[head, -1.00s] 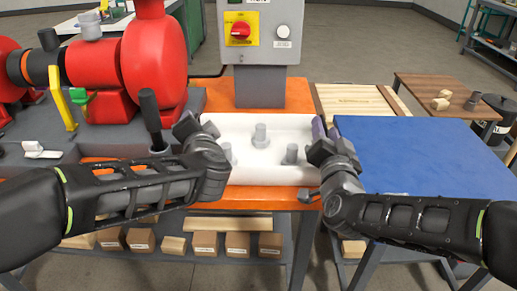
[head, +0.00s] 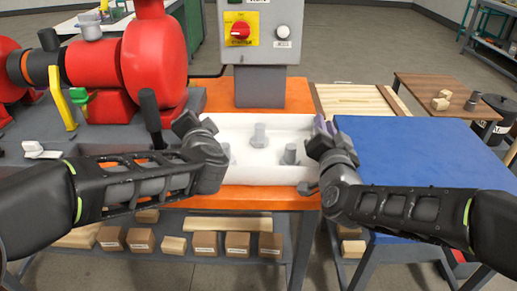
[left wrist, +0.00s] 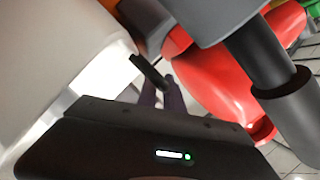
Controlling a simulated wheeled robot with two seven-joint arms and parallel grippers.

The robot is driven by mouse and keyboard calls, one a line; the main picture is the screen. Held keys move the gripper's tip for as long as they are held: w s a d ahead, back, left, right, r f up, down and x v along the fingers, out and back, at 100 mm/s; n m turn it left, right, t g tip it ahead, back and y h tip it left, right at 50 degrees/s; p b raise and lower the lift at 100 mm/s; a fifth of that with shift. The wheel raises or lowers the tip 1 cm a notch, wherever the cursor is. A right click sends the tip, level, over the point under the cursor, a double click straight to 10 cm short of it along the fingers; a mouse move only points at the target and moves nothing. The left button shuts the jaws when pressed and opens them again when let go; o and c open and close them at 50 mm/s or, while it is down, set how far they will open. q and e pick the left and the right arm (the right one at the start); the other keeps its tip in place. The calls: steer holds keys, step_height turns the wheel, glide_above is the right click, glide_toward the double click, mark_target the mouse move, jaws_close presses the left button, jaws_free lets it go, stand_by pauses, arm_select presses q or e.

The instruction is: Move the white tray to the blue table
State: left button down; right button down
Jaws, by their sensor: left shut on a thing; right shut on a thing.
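The white tray (head: 245,178) sits on the orange-topped stand (head: 285,199), with several grey cylindrical parts (head: 290,153) standing in it. My left gripper (head: 200,127) is shut on the tray's left end. My right gripper (head: 325,132) is shut on the tray's right end. The left wrist view shows the left gripper's fingers (left wrist: 162,95) close up beside the pale tray wall. The blue table (head: 430,152) stands directly right of the stand. I cannot tell whether the tray touches the orange top or hangs just above it.
A red pump (head: 155,60) stands at left with a dark lever (head: 150,115) near my left gripper. A grey control box (head: 262,32) on a post rises behind the tray. A pale wooden board (head: 355,100) lies behind the blue table. The blue top is clear.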

arm_select(q)
steer(key=shift+d+f, duration=0.2)
steer(key=shift+f, duration=0.15)
arm_select(e)
steer(key=shift+a+r, duration=0.15)
steer(key=shift+a, duration=0.05)
stand_by(0.7)
arm_select(q)
steer(key=shift+r, duration=0.2)
arm_select(e)
steer(key=shift+r, duration=0.2)
